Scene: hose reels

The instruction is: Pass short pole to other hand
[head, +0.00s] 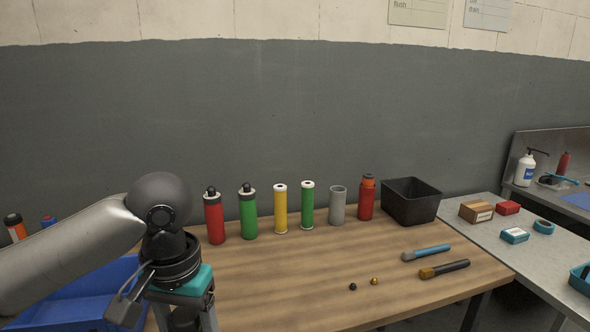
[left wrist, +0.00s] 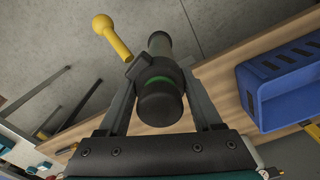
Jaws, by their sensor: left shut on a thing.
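My left gripper (head: 187,318) points down at the bottom left of the head view, at the table's left front; its fingertips are cut off by the picture edge. In the left wrist view the left gripper (left wrist: 160,80) is shut on a dark cylindrical piece with a green band (left wrist: 160,96), which I take to be the short pole. Its near end faces the camera, so its length is foreshortened. A yellow round-ended bar (left wrist: 112,36) sticks out beside it and seems joined to it. My right gripper shows in neither view.
Bottles and tubes, including a red bottle (head: 214,216) and a yellow tube (head: 280,208), line the wooden table's (head: 290,290) back. A black bin (head: 412,202) stands right of them. Two tools (head: 444,269) lie at the right. A blue bin (head: 75,296) sits left.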

